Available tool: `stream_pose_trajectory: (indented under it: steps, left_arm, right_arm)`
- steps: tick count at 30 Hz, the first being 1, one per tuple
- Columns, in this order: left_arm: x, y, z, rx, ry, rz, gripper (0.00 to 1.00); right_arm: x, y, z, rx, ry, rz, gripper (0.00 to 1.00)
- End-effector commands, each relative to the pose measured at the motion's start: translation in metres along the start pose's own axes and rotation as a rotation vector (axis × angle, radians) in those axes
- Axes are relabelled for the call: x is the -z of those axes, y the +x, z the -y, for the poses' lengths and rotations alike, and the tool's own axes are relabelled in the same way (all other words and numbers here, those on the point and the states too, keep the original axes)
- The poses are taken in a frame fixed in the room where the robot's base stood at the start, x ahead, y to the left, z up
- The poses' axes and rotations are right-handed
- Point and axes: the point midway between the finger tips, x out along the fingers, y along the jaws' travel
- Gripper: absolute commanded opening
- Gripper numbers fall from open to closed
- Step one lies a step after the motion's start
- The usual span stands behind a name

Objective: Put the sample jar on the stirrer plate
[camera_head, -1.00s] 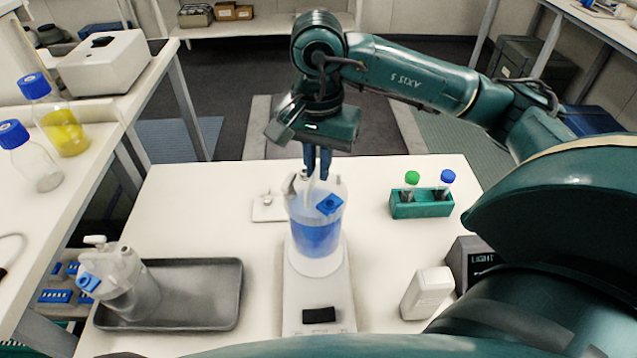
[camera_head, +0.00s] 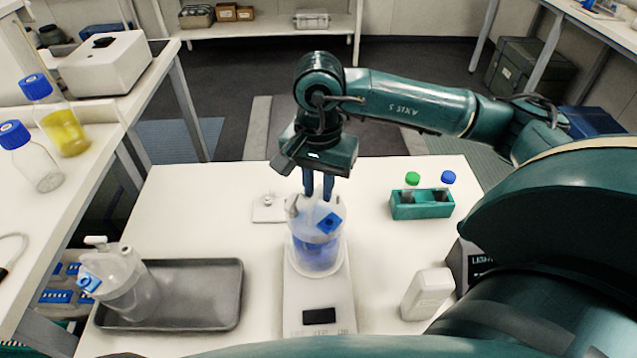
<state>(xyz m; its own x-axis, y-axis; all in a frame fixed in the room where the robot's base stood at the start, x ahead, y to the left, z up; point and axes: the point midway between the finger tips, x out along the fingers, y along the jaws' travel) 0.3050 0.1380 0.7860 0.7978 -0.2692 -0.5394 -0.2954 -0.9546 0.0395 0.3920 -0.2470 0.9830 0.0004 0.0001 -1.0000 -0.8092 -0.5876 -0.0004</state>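The sample jar (camera_head: 317,252), a clear vessel with blue liquid and a blue fitting on its lid, is upright over the round top of the white stirrer plate (camera_head: 317,292). Its base appears to be on or just above the plate; I cannot tell if they touch. My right gripper (camera_head: 318,190) points down at the jar's top, its dark blue fingers closed at the lid. The exact grip is partly hidden by the lid parts. My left gripper is not in view.
A similar clear jar (camera_head: 125,287) stands in a grey tray (camera_head: 215,312) at left. A green tube rack (camera_head: 421,211) is back right. A white bottle (camera_head: 427,294) stands right of the plate. A small white item (camera_head: 268,208) lies behind left.

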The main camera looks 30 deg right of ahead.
Motion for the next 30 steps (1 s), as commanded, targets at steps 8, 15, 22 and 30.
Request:
stream_pose_trajectory:
  steps: [8,15,22,30]
  left_arm:
    - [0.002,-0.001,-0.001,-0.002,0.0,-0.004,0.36]
    - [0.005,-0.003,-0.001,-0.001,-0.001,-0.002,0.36]
    - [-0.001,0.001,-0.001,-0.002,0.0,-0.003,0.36]
    - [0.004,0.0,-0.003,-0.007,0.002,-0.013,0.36]
  right_arm:
    - [0.0,0.0,0.0,0.0,0.0,0.0,0.32]
    - [0.0,-0.007,0.001,0.002,0.0,-0.001,0.32]
    - [0.0,-0.051,0.001,0.006,-0.002,-0.003,0.32]
    - [0.0,-0.107,0.001,0.003,0.0,-0.004,0.32]
